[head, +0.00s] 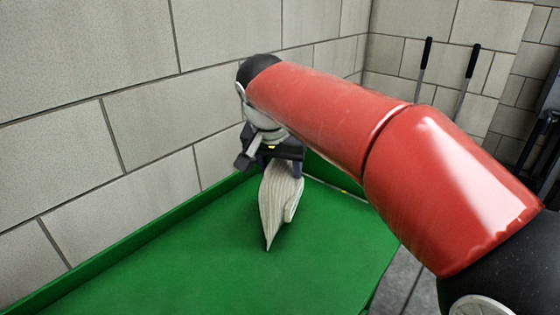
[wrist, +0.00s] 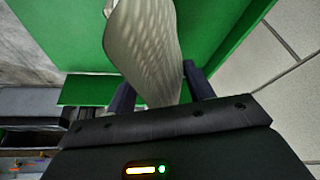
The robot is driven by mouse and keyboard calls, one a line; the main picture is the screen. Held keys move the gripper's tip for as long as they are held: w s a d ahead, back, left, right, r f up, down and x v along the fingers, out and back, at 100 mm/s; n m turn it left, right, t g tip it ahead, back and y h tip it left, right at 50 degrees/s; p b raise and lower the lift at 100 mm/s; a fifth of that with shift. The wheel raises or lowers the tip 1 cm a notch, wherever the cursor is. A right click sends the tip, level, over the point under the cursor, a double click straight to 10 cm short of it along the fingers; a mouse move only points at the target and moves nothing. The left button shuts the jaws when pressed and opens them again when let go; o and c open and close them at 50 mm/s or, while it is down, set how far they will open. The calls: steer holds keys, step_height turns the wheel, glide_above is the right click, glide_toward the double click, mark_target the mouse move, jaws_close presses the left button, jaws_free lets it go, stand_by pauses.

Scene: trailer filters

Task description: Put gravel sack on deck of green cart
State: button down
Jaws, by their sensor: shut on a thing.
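The gravel sack (head: 278,200) is a pale, streaked bag hanging upright below my gripper (head: 277,165), over the green cart deck (head: 190,255). My gripper is shut on its upper part. The sack's lower tip is close to the deck or touching it; I cannot tell which. In the wrist view the sack (wrist: 145,45) runs between the two dark fingers of my gripper (wrist: 158,88), with the green deck (wrist: 215,35) behind it.
A grey block wall (head: 90,100) stands right behind the cart's raised green rim (head: 130,245). Two dark-handled poles (head: 470,75) lean on the far wall at the right. The deck around the sack looks bare. Grey floor (head: 398,280) shows at the cart's right side.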

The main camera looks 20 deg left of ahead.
steer(key=shift+r, duration=0.1)
steer(key=c, duration=0.6)
jaws_free()
steer(key=p+v, duration=0.3)
steer(key=v, duration=0.9)
steer(key=shift+d, duration=0.15)
